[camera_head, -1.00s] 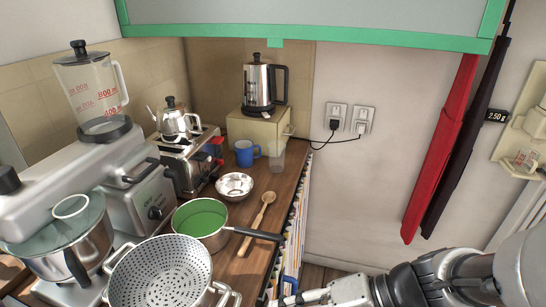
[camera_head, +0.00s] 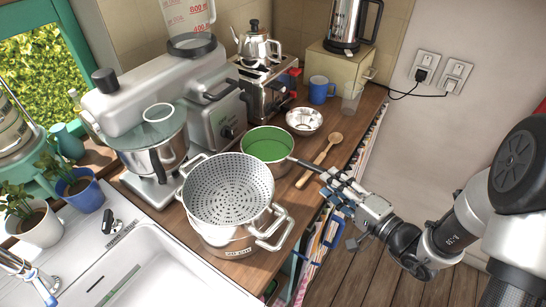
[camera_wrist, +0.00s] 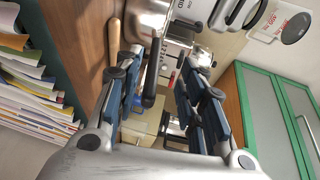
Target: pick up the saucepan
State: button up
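The saucepan (camera_head: 268,144) has a green inside and a dark handle pointing right. It stands on the wooden counter behind the colander, next to a wooden spoon. My gripper (camera_head: 338,188) is at the counter's right edge, close to the handle's end. In the wrist view the saucepan's metal side (camera_wrist: 150,14) is at the top, and its black handle (camera_wrist: 152,78) runs down in the gap between the fingers. My gripper (camera_wrist: 165,68) is open there, with space on both sides of the handle. I cannot tell how deep the handle sits between the fingers.
A colander (camera_head: 228,185) on a pot stands in front of the saucepan. The wooden spoon (camera_head: 320,158) lies beside the handle, with a metal bowl (camera_head: 304,121) behind. A stand mixer (camera_head: 150,100) is left. Papers (camera_wrist: 30,80) fill a shelf below the counter edge.

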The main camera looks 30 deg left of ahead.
aim_at(316, 171)
jog(key=x, duration=0.3)
jog(key=shift+a, duration=0.25)
jog(key=x, duration=0.1)
jog(key=b+x, duration=0.1)
jog(key=x, duration=0.3)
jog(key=shift+w+f, duration=0.25)
jog(key=shift+f, duration=0.15)
jog(key=shift+c, duration=0.2)
grip_shut()
jog(key=shift+w+r, duration=0.1)
jog(key=shift+r, duration=0.1)
